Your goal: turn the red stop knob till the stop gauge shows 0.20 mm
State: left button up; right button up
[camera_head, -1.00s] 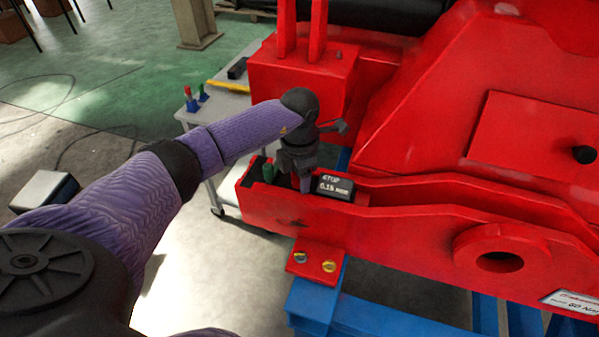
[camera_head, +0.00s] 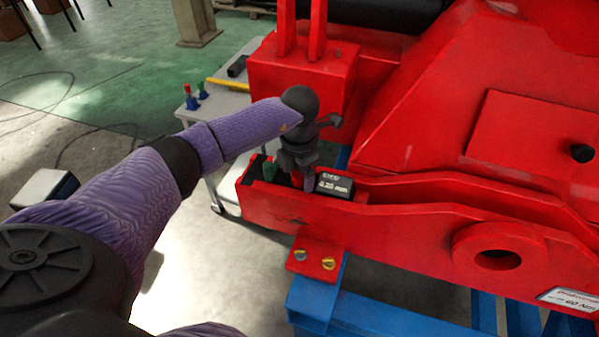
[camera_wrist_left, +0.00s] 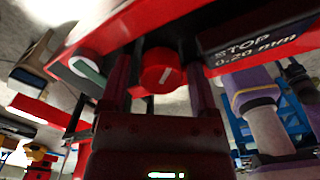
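The stop gauge (camera_head: 334,186) is a small black box on the red crane beam, and it reads 0.20 mm. In the left wrist view the gauge (camera_wrist_left: 250,50) shows "STOP 0.20 mm". The red stop knob (camera_wrist_left: 160,72) has a white mark that stands nearly upright. My left gripper (camera_wrist_left: 161,75) has one finger on each side of the knob, with a narrow gap visible on both sides, so it looks open around it. In the head view the left gripper (camera_head: 304,180) points down just left of the gauge and hides the knob. My right gripper is not in view.
Red beam walls (camera_head: 400,222) flank the gauge. A cart (camera_head: 225,100) with small tools stands behind. Blue supports (camera_head: 370,318) are below.

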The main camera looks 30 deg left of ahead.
pick_arm(q)
jog(key=shift+o, duration=0.4)
notch_tip(320, 180, up, 10)
jog(key=shift+f+p, duration=0.1)
jog(key=shift+p, duration=0.25)
